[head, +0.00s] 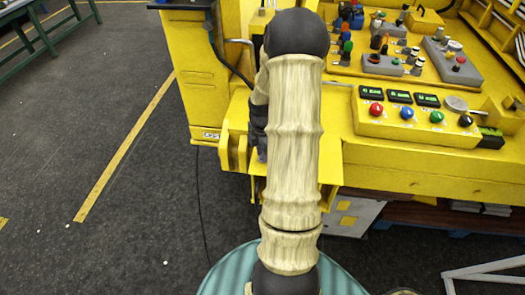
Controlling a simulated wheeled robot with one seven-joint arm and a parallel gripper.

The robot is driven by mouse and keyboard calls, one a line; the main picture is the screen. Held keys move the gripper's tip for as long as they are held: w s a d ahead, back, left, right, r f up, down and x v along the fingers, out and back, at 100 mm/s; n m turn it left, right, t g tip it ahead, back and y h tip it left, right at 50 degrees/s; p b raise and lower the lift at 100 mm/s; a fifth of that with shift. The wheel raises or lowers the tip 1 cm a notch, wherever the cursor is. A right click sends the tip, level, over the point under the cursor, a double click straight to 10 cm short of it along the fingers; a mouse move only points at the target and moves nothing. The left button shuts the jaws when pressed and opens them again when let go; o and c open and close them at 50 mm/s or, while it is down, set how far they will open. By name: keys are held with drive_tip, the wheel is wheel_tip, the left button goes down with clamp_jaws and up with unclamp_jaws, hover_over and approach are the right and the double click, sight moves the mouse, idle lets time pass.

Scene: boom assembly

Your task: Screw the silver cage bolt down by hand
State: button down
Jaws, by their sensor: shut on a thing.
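My cream and black arm rises through the middle of the head view and folds over at the top. Only a narrow dark strip of my gripper end (261,152) shows at the left edge of the arm, close to the yellow machine's front corner. The arm covers most of it. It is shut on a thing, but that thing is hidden. I cannot make out the silver cage bolt in this view.
The yellow machine (385,172) fills the upper right. Its control panel (412,118) carries red, green and blue buttons and small displays. Grey blocks with coloured knobs (445,65) stand behind. A green table (45,40) is at the far left. The dark floor (115,110) on the left is mostly clear.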

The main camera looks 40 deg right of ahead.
drive_tip(key=m, duration=0.5)
drive_tip(key=shift+w+d+r+p, duration=0.1)
drive_tip(key=shift+r+p, duration=0.05)
drive_tip(key=shift+p, duration=0.25)
drive_tip(key=m, duration=0.4)
drive_tip(key=shift+m, duration=0.4)
drive_tip(key=m, duration=0.4)
drive_tip(key=shift+w+d+m, duration=0.1)
drive_tip(key=shift+m, duration=0.2)
drive_tip(key=m, duration=1.3)
drive_tip(key=shift+r, duration=0.1)
drive_tip(key=m+p, duration=0.1)
drive_tip(key=m, duration=0.4)
drive_tip(key=m+p, duration=0.1)
drive_tip(key=m, duration=0.3)
drive_tip(key=shift+d+m+p, duration=0.1)
drive_tip(key=shift+m+p, duration=0.25)
drive_tip(key=shift+m, duration=0.05)
